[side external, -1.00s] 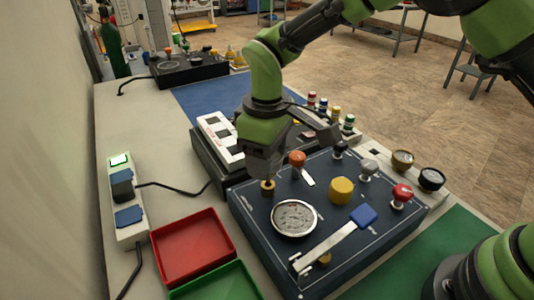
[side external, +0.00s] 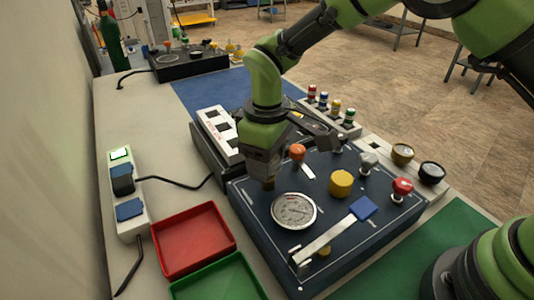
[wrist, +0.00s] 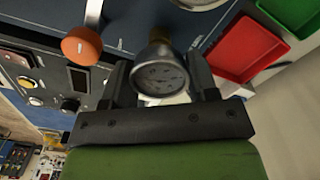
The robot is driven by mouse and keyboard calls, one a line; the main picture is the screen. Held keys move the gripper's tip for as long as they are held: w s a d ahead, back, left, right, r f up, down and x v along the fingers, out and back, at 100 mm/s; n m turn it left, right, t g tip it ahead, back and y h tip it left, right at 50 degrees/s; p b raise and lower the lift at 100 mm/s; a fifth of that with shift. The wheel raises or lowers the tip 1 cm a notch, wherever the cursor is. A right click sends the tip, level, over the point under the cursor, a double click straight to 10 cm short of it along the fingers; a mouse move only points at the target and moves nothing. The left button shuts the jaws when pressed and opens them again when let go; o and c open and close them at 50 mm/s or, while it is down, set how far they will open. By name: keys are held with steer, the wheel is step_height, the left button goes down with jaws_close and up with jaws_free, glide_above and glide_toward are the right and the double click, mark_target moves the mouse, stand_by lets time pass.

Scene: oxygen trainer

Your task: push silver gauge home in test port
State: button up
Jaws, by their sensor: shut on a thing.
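My gripper (wrist: 160,82) is shut on the silver gauge (wrist: 160,78), a small round gauge with a pale face, seen between the two fingers in the wrist view. A brass-coloured part shows just beyond the gauge in the wrist view. The test port is mostly hidden under the gripper, so I cannot tell how deep the gauge sits in it.
A large dial (side external: 293,211), an orange knob (side external: 297,152), a yellow knob (side external: 341,183) and a blue-handled lever (side external: 330,238) stand close by on the panel. Red (side external: 160,270) and green (side external: 262,292) trays lie to the left.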

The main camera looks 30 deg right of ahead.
steer(key=shift+f, duration=0.55)
steer(key=o, duration=1.1)
steer(key=shift+r, duration=0.1)
step_height(320, 180, up, 10)
steer(key=shift+f, duration=0.1)
